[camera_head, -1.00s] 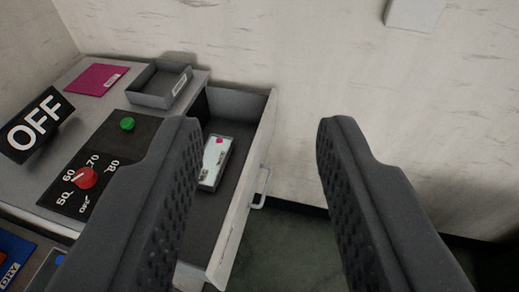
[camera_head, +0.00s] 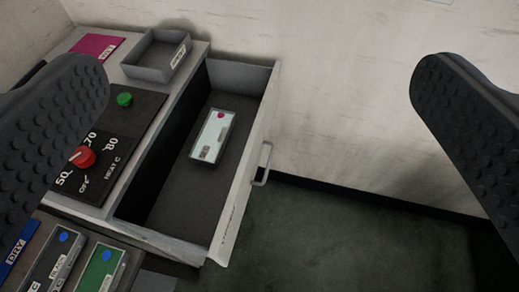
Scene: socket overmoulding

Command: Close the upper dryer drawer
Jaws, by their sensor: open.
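The upper dryer drawer (camera_head: 243,194) stands pulled out to the right of the dryer body (camera_head: 196,71). Its light front panel faces right and carries a metal handle (camera_head: 263,165). A small pale labelled item (camera_head: 212,137) with a pink dot lies inside on the dark drawer floor. My gripper (camera_head: 258,88) is open and empty. Its left finger covers part of the dryer top at the left, and its right finger is in front of the wall at the right. The drawer and handle show between the fingers, and neither finger visibly touches them.
A grey open tray (camera_head: 150,74) and a magenta card (camera_head: 92,47) lie on the dryer top. A control panel with a red knob (camera_head: 82,157) and a green button (camera_head: 124,99) is beside the drawer. Labelled items, one green (camera_head: 101,270), are at lower left. Floor right of the drawer is clear.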

